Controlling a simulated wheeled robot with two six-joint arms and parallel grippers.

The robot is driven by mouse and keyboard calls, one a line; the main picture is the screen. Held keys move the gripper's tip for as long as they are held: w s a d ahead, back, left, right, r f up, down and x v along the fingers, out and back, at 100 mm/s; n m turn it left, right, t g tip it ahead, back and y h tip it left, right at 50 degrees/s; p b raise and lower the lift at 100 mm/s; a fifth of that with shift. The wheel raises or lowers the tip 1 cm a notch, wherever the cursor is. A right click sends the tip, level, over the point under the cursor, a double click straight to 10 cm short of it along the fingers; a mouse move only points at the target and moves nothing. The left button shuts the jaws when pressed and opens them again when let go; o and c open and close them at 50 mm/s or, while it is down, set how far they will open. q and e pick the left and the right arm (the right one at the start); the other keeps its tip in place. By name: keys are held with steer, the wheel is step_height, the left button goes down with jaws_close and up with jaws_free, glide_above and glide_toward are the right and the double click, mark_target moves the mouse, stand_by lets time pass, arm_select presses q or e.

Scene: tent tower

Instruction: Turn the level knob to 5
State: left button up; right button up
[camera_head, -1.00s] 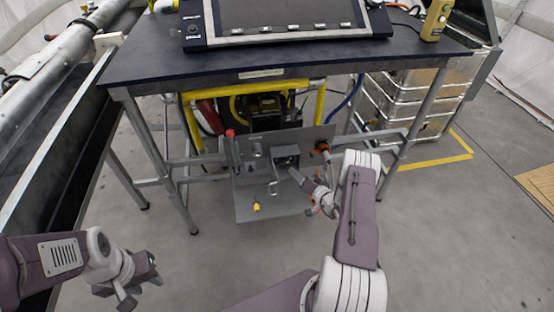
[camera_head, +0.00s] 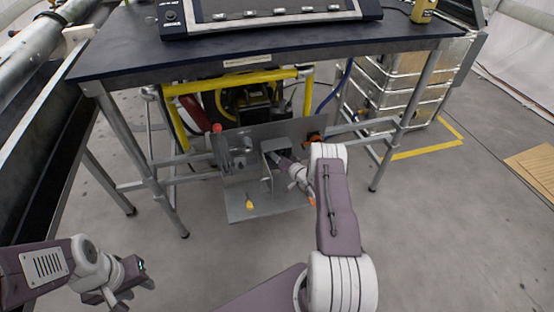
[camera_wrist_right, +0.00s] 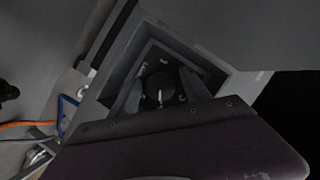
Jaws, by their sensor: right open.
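The level knob (camera_wrist_right: 160,90) is a dark round dial with a white pointer line, set in a recessed grey box (camera_wrist_right: 118,82) in the right wrist view. Small pale marks surround it, too small to read. My right gripper (camera_wrist_right: 162,92) is open, with one finger on each side of the knob; I cannot tell whether they touch it. In the head view the right gripper (camera_head: 281,160) reaches into the box on the grey panel (camera_head: 290,133), and the knob is hidden. My left gripper (camera_head: 128,284) hangs at the lower left, far from the panel.
A dark table (camera_head: 270,50) stands above the panel, its metal legs (camera_head: 400,125) on both sides. A red-topped lever (camera_head: 218,140), an orange knob (camera_head: 314,137) and a yellow tag (camera_head: 249,203) are on the panel. The floor in front is clear.

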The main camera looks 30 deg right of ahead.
jaws_close()
steer(key=shift+f+m+t+y+b, duration=0.15)
steer(key=shift+m+t+y+b, duration=0.2)
steer(key=shift+m+b, duration=0.55)
steer(key=m+t+y+b, duration=0.1)
steer(key=m+b, duration=0.1)
steer(key=shift+m+b, duration=0.3)
steer(key=shift+b, duration=0.1)
steer(key=m+t+b, duration=0.2)
steer(key=m, duration=0.1)
steer(key=shift+m, duration=0.3)
steer(key=shift+m+t+b, duration=0.35)
steer(key=shift+m+b, duration=0.35)
steer(key=shift+m, duration=0.3)
steer(key=shift+r, duration=0.25)
